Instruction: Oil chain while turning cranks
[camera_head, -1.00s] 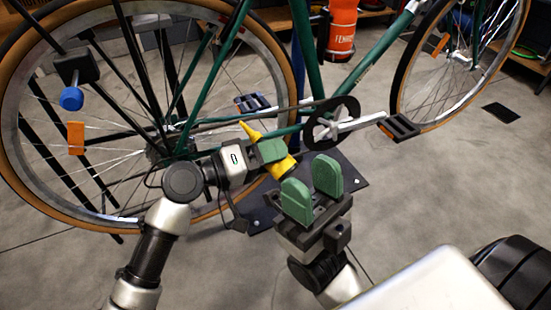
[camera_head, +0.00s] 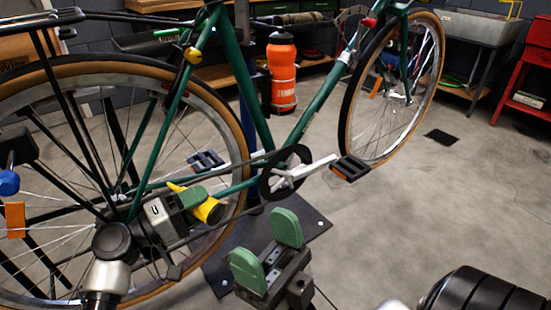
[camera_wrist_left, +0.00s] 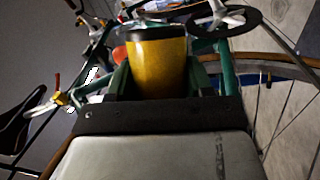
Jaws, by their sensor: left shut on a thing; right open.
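The green bike (camera_head: 240,85) stands with its chainring and cranks (camera_head: 285,172) in the middle of the head view. The chain (camera_head: 222,172) runs left toward the rear wheel. My left gripper (camera_head: 195,203) is shut on a yellow oil bottle (camera_head: 210,212), tilted with its tip up and left, close to the lower chain in the picture; contact cannot be told. The bottle (camera_wrist_left: 157,65) also fills the top middle of the left wrist view. My right gripper (camera_head: 267,248), with green pads, is open and empty below the cranks, apart from the near pedal (camera_head: 350,168).
A dark base plate (camera_head: 310,222) lies on the floor under the cranks. The spoked rear wheel (camera_head: 225,100) is close beside my left arm. An orange bottle (camera_head: 282,75) stands behind the frame. A sink (camera_head: 470,27) and a red stand (camera_head: 540,70) are at the back right.

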